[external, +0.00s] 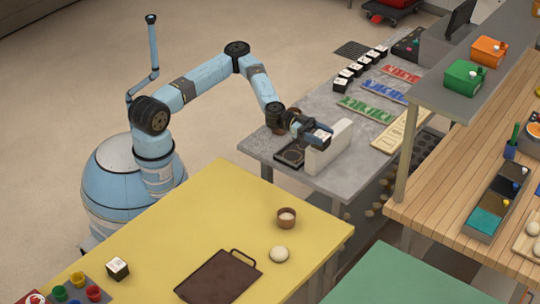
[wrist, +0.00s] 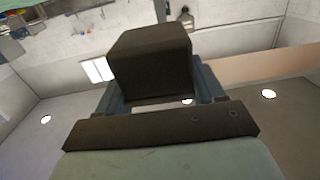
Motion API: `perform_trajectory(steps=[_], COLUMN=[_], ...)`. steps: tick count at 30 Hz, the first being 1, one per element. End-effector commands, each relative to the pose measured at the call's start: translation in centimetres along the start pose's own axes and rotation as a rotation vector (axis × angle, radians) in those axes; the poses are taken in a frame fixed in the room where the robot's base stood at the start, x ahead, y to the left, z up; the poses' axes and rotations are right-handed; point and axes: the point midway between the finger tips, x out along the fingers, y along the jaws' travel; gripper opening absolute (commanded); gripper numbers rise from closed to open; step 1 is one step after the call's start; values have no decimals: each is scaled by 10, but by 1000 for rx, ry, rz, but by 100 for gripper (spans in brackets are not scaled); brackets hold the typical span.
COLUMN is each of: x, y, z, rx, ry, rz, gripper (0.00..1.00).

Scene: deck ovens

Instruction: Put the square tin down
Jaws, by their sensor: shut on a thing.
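The square tin is a dark cube with a white top. In the external view, my gripper (external: 312,133) is shut on the tin (external: 322,137), holding it over the near end of the grey counter, beside an upright white panel (external: 331,150). The tin's lower part is hidden by the gripper and the panel. In the wrist view the tin (wrist: 150,62) is a dark block between the blue fingers of my gripper (wrist: 155,98). I cannot tell whether its underside touches anything.
A black square device (external: 289,153) sits on the grey counter (external: 262,143) beside the panel. Similar dark cubes (external: 345,80) line the counter's far left edge, near coloured racks (external: 368,108). The yellow table (external: 200,215) holds a brown tray (external: 217,276), a dough ball (external: 279,254) and another cube (external: 117,268).

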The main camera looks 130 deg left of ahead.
Motion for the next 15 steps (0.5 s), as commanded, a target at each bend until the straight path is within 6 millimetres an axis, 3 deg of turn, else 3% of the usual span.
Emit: perform_trajectory(steps=[15], x=[-50], y=[-113], z=[13], rx=[2], ry=[-13], rz=[69], gripper=[30])
